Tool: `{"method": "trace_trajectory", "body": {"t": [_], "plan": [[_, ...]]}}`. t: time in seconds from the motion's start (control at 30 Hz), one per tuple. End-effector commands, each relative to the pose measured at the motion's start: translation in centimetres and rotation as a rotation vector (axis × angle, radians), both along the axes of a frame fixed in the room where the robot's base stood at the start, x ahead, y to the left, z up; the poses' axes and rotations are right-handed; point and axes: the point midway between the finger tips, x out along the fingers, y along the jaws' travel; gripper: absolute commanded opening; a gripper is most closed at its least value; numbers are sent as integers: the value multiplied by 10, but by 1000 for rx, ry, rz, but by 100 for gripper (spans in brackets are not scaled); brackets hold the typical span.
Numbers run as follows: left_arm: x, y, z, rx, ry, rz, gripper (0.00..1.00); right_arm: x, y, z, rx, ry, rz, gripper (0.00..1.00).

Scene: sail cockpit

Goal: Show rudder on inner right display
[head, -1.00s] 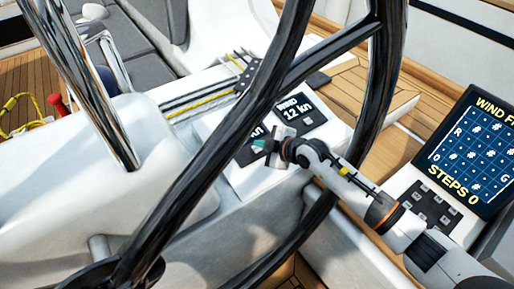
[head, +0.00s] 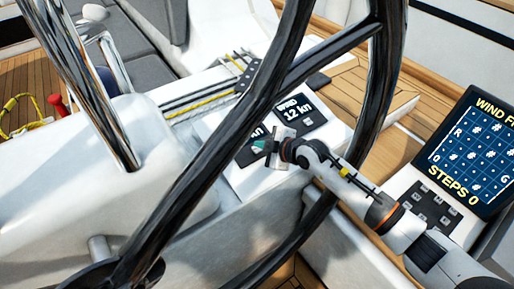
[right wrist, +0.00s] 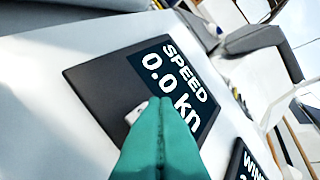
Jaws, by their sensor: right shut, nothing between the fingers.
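A small black display reading "SPEED 0.0 kn" (right wrist: 180,85) sits on the white console in the right wrist view. In the head view this display (head: 246,156) is largely hidden behind the wheel and my gripper. A pale button (right wrist: 136,111) shows on its black bezel, partly behind my fingers. My right gripper (head: 261,146) is shut and empty, its green fingertips (right wrist: 162,103) over the lower part of this display, beside the button. I cannot tell whether they touch. A second display reading "WIND 12 kn" (head: 293,110) lies beside it. My left gripper is not in view.
The dark steering wheel (head: 210,165) crosses in front of the console. A larger screen reading "STEPS 0" (head: 478,150) with a dark keypad (head: 430,207) stands at the right. Ropes (head: 205,98) run behind the displays. A chrome rail (head: 88,85) rises at the left.

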Motion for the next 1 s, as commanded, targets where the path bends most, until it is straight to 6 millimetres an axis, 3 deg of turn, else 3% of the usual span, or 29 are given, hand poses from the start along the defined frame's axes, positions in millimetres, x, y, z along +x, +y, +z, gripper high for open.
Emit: {"method": "trace_trajectory", "body": {"t": [1.0], "plan": [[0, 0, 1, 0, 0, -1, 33, 2, 1, -8, 0, 0, 0, 0]]}}
